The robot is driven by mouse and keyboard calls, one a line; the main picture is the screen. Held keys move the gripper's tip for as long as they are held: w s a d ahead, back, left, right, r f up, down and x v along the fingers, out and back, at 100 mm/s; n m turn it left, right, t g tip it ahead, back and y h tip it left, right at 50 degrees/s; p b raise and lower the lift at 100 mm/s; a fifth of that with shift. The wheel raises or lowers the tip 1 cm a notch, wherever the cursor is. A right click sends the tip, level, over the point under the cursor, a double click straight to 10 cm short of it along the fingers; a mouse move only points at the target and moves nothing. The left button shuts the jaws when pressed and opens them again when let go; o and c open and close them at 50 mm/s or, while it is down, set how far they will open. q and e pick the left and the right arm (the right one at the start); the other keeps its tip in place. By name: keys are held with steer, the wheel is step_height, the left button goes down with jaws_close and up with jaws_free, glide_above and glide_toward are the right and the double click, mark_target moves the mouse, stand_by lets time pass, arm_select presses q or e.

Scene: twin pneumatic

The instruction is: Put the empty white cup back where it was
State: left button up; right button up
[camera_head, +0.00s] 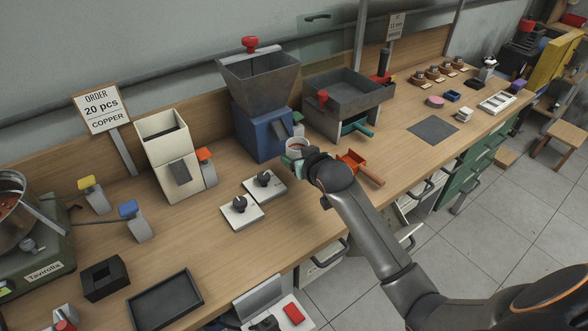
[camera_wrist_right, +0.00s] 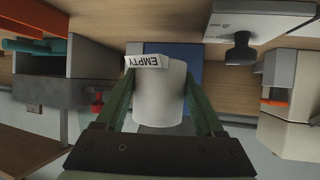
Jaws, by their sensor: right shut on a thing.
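The white cup (camera_head: 294,153) is in front of the blue hopper machine, at its metal chute. In the head view its round rim shows, with a brownish inside. My right gripper (camera_wrist_right: 166,104) is shut on the cup, with a green finger on each side. In the right wrist view, which is upside down, the cup (camera_wrist_right: 172,97) is plain white. A white label reading EMPTY (camera_wrist_right: 146,62) overlaps its edge; I cannot tell whether it is fixed to the cup. The cup's underside is hidden in the head view. My left gripper is not in view.
The blue hopper machine (camera_head: 254,131) stands just behind the cup. A grey tray machine (camera_head: 347,96) is to its right, an orange scoop (camera_head: 352,158) near the front edge. Two knob plates (camera_head: 241,212) lie left of the cup. A dark mat (camera_head: 433,130) is clear on the right.

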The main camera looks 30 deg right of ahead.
steer(key=shift+w+a+f, duration=0.1)
steer(key=shift+w+f, duration=0.65)
steer(key=shift+f, duration=0.15)
steer(key=shift+w+f, duration=0.15)
steer(key=shift+f, duration=1.55)
steer(key=shift+f, duration=0.15)
steer(key=o, duration=1.5)
steer(key=p+v, duration=0.1)
steer(key=v, duration=1.1)
